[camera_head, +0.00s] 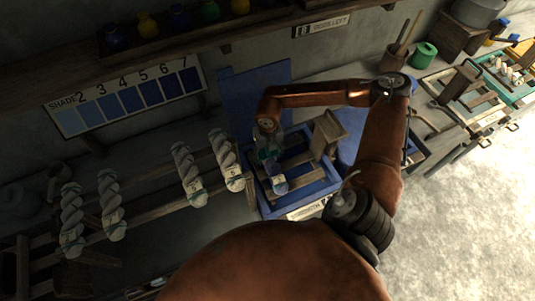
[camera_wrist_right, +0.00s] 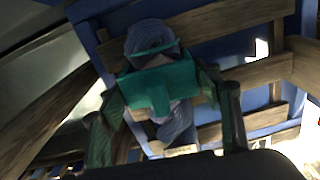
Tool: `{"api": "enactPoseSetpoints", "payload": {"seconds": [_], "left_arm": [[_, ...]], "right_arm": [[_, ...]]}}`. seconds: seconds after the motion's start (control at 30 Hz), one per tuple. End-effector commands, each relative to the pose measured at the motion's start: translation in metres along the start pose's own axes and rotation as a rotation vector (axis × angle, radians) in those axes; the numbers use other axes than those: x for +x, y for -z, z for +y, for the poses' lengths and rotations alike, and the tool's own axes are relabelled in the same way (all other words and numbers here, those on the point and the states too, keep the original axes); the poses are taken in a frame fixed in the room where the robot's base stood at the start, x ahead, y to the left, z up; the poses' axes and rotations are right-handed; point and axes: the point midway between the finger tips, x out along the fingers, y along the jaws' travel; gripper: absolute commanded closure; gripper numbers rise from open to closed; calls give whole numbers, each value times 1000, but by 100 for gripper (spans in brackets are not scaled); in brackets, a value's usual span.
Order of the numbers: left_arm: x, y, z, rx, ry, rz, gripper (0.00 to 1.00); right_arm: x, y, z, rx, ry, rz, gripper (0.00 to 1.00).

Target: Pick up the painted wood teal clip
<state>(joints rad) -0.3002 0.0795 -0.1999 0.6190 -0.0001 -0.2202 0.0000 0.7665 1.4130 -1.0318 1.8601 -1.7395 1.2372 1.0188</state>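The teal clip (camera_wrist_right: 160,85) sits across a grey-blue twisted skein (camera_wrist_right: 180,125) in the middle of the right wrist view. In the head view the skein (camera_head: 280,184) lies in a blue slatted crate, and the clip on it is too small to make out clearly. My right gripper (camera_head: 268,155) reaches down over the crate. In the right wrist view its two fingers stand apart, one on each side of the clip, with visible gaps near it. The lower part of the skein is partly hidden by the gripper body. My left gripper is in no view.
The blue crate (camera_head: 325,187) has wooden slats and a wooden block (camera_head: 329,130) at its right. Several pale skeins (camera_head: 112,205) hang on rails to the left. A shade board (camera_head: 128,97) is on the wall. A green spool (camera_head: 423,55) stands back right.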

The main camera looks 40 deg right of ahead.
Motion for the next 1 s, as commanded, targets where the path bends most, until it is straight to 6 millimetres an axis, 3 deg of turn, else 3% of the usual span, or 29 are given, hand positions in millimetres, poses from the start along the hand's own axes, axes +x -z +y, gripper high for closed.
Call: {"api": "enactPoseSetpoints", "payload": {"seconds": [0.33,0.57,0.67,1.0], "left_arm": [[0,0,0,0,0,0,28],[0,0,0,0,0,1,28],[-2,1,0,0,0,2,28],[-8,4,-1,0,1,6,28]], "right_arm": [[0,0,0,0,0,0,66],[-2,0,0,0,0,-1,67],[-11,-1,0,-1,-1,-3,67],[-76,-1,0,0,-1,-3,67]]}}
